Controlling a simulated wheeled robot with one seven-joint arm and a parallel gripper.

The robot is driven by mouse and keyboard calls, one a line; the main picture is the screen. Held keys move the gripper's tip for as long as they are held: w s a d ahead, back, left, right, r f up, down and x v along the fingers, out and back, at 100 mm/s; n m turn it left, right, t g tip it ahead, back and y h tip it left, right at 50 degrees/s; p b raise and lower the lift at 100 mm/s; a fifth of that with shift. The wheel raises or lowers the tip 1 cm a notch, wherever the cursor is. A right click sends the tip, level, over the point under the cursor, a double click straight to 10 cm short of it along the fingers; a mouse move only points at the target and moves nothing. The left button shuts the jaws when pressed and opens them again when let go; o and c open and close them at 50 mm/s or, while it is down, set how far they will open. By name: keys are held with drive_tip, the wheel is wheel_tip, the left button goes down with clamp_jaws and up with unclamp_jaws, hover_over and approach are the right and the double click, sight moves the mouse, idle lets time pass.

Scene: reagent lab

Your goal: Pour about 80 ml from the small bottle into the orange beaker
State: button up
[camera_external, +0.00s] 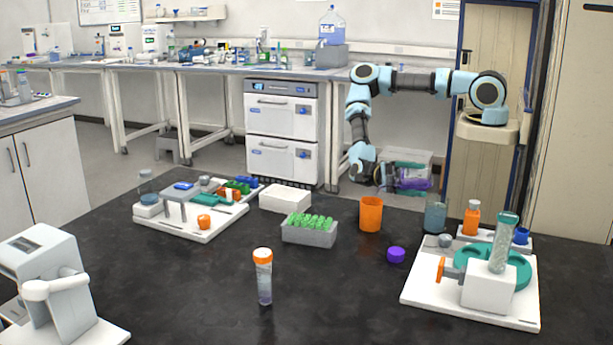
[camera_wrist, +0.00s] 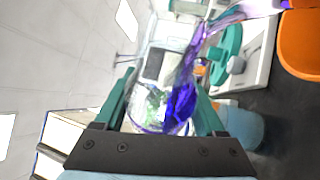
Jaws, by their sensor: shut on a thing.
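My gripper (camera_external: 380,178) is shut on the small bottle (camera_wrist: 182,105), clear with purple liquid. In the wrist view it lies between the two green fingers (camera_wrist: 165,100), strongly tilted. The orange beaker (camera_external: 371,215) stands upright on the black bench, just below my gripper in the external view. It also shows at the right edge of the wrist view (camera_wrist: 300,48). Its contents are hidden.
A purple cap (camera_external: 396,254) lies on the bench near the beaker. A grey rack with green-capped tubes (camera_external: 309,235) is left of it. An orange-capped tube (camera_external: 264,278) stands in front. Bare bench lies between.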

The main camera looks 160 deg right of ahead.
drive_tip(key=shift+f+n+b, duration=0.2)
drive_tip(key=shift+n+b, duration=0.3)
drive_tip(key=shift+b, duration=0.1)
drive_tip(key=shift+s+a+n+g+b, duration=0.15)
drive_tip(key=shift+n+g+b, duration=0.5)
drive_tip(key=shift+n, duration=0.15)
drive_tip(key=shift+r, duration=0.25)
drive_tip(key=n+b, duration=0.1)
drive_tip(key=n+g+b, duration=0.1)
drive_tip(key=shift+s+a+f+h+b, duration=0.1)
drive_tip(key=shift+s+a+h+b, duration=0.05)
drive_tip(key=shift+a+h+b, duration=0.2)
drive_tip(key=shift+d+r+n+p, duration=0.1)
drive_tip(key=shift+r+n+p, duration=0.45)
drive_tip(key=shift+p, duration=0.45)
drive_tip(key=shift+d+f+n+h+p, duration=0.1)
drive_tip(key=shift+f+n+h+p, duration=0.05)
drive_tip(key=shift+n+h+p, duration=0.25)
